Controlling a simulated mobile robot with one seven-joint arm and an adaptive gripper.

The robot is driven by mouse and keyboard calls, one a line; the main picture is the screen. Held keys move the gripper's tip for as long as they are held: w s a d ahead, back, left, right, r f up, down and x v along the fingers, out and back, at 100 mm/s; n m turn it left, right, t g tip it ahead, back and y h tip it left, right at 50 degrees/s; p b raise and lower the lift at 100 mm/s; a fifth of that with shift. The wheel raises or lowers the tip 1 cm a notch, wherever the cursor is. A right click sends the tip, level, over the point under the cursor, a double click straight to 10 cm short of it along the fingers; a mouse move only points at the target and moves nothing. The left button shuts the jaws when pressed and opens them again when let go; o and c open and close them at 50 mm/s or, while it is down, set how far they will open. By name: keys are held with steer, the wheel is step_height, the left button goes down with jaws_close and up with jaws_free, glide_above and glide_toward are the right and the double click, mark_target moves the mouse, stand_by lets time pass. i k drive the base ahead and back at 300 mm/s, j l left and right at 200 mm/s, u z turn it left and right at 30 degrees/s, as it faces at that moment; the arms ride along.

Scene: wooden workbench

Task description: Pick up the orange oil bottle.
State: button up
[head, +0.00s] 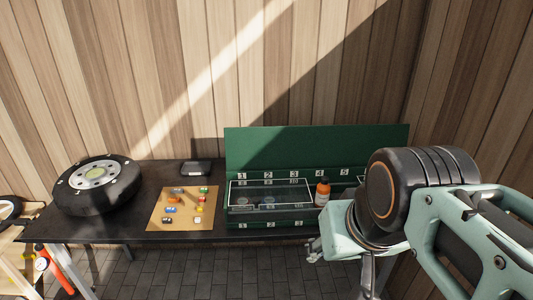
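The orange oil bottle (322,195) has a dark cap and stands upright at the front of the green case (290,147), right of the case's middle. My arm comes in from the right and covers the right part of the case. A small part of my gripper (313,250) shows below the bottle in the picture, near the bench's front edge. It looks apart from the bottle. Most of the gripper is hidden behind my arm, so I cannot tell its opening.
The dark bench (140,217) bears a wheel (75,188) at left, a brown board (160,213) with several small coloured pieces, and a black tray (196,168). Numbered compartments with clear lids fill the case. A wooden wall stands behind. A red extinguisher-like object (60,272) is at lower left.

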mark_target(323, 189)
steer(key=i+l, duration=0.75)
steer(key=i+l+z, duration=0.15)
steer(key=i, duration=0.2)
steer(key=i+l+z, duration=0.15)
steer(key=i, duration=0.15)
steer(key=i+l+u, duration=0.15)
steer(key=u, duration=0.2)
